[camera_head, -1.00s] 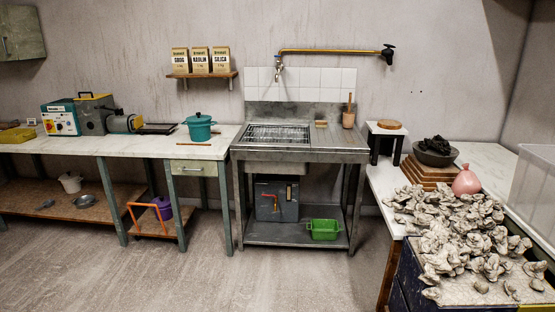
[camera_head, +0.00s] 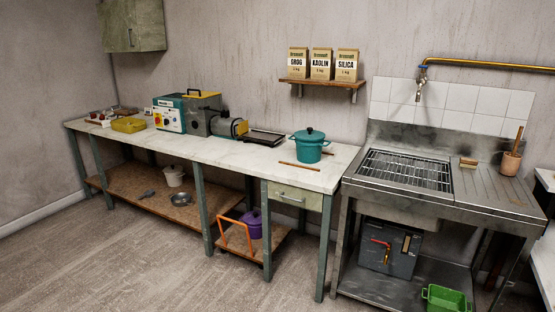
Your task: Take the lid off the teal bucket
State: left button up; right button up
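The teal bucket (camera_head: 309,151) stands upright on the white worktop, near its right end and beside the sink. Its teal lid (camera_head: 309,134), with a dark knob on top, sits on it. Side handles show at its rim. Neither of my grippers is in view.
A thin brown stick (camera_head: 299,166) lies in front of the bucket on the worktop (camera_head: 245,157). A dark tray (camera_head: 264,137) and a machine (camera_head: 202,114) stand to its left. The metal sink (camera_head: 405,170) is to the right. The floor (camera_head: 120,260) in front is clear.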

aim_at(309, 134)
jog(key=i+j+u, duration=0.15)
jog(key=i+u, duration=0.2)
jog(key=i, duration=0.5)
jog(key=i+l+u, duration=0.1)
jog(key=i+u, duration=0.25)
jog(key=i, duration=0.55)
jog(key=i+z, duration=0.3)
jog(key=i, duration=0.2)
jog(key=i+j+z, duration=0.25)
jog(key=i, duration=0.2)
jog(key=i+j+z, duration=0.15)
jog(key=i+z, duration=0.15)
jog(key=i, duration=0.2)
jog(key=i+j+z, duration=0.3)
jog(key=i+j, duration=0.05)
jog(key=i, duration=0.1)
